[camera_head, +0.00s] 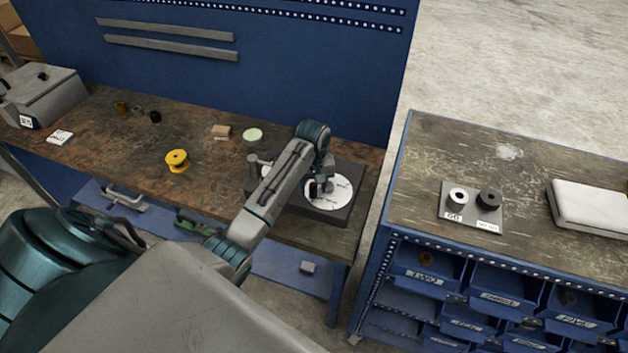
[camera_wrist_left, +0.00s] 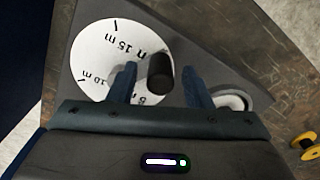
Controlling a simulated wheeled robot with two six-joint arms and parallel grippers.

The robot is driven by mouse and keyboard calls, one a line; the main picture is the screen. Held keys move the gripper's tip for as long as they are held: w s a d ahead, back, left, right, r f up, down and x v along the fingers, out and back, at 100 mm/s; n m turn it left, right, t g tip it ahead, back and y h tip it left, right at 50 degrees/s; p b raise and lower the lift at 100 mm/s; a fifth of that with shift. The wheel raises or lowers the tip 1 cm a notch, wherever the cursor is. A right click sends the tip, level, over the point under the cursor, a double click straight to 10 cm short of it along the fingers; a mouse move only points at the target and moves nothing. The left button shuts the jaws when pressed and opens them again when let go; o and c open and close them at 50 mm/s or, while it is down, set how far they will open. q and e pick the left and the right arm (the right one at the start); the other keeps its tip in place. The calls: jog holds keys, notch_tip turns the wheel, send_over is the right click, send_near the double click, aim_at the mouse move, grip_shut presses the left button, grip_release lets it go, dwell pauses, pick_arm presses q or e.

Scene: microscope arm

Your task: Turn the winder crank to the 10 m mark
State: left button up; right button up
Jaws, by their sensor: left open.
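The winder has a dark grey base (camera_head: 345,214) on the wooden bench, with a white dial (camera_head: 338,196) on top. In the left wrist view the dial (camera_wrist_left: 95,55) shows the marks 15 m, 10 m and a partly covered 5 m. A black crank knob (camera_wrist_left: 160,72) stands at the dial's right side in that view. My left gripper (camera_head: 318,192) reaches down over the dial. In the wrist view its two blue fingers (camera_wrist_left: 158,80) stand apart on either side of the knob, with gaps visible. The crank's arm is hidden. My right gripper is not in view.
A yellow spool (camera_head: 177,161) stands left on the bench (camera_head: 110,150). A pale green disc (camera_head: 252,135) and a small tan block (camera_head: 221,131) lie behind. The blue back panel (camera_head: 270,80) rises close behind the winder. A second bench (camera_head: 430,150) stands to the right.

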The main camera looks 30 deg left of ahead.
pick_arm(q)
jog(key=shift+s+d+f, duration=0.15)
jog(key=shift+f, duration=0.15)
